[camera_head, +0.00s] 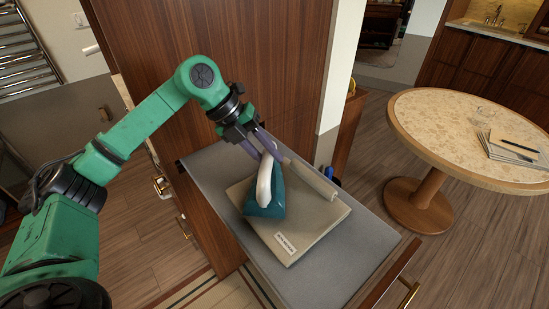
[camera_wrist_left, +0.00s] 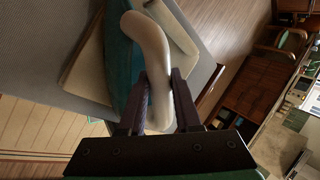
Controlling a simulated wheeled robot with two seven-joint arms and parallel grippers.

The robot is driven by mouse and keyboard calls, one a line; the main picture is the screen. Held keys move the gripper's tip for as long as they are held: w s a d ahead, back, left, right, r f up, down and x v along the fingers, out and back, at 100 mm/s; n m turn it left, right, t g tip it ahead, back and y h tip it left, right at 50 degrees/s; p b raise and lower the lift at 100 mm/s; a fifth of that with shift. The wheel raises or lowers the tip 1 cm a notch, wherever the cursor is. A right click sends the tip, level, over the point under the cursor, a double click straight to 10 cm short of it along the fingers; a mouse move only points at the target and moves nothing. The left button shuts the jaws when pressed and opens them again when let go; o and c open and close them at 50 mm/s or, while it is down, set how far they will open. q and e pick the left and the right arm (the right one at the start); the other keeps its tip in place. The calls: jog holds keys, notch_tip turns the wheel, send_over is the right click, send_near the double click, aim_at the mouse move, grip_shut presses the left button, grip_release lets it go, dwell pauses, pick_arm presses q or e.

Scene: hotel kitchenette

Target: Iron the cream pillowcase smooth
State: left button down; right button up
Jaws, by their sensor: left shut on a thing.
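The teal iron (camera_head: 266,207) with a cream handle stands on the cream pillowcase (camera_head: 316,214), over its left half. My left gripper (camera_head: 264,150) is shut on the iron's handle, coming from above and behind. In the left wrist view the handle (camera_wrist_left: 150,45) passes between the two dark fingers (camera_wrist_left: 158,90). The pillowcase lies flat on the grey ironing board, with a raised roll or fold (camera_head: 310,178) along its far right side and a small printed label near its front edge. The iron hides part of the cloth and its soleplate cannot be seen. My right gripper is out of view.
The grey ironing board (camera_head: 220,191) has bare strips around the cloth. A tall wooden panel (camera_head: 255,65) rises directly behind it. A round table (camera_head: 440,125) with papers and a pen stands at the right, with open floor between. Brass-handled drawers are below the board.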

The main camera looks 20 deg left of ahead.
pick_arm(q)
jog(key=shift+w+a, duration=0.2)
jog(key=shift+a, duration=0.2)
jog(key=shift+w+a+r+p, duration=0.2)
jog(key=shift+w+a+p, duration=0.2)
jog(key=shift+a, duration=0.1)
jog(key=shift+w+a+p, duration=0.3)
jog(key=shift+w+a, duration=0.1)
jog(key=shift+a, duration=0.3)
jog(key=shift+a+f, duration=0.15)
jog(key=shift+a, duration=0.05)
jog(key=shift+d, duration=0.1)
jog(key=shift+r, duration=0.35)
notch_tip(320, 180, up, 6)
jog(key=p, duration=0.5)
jog(key=shift+f+p, duration=0.25)
jog(key=shift+p, duration=0.1)
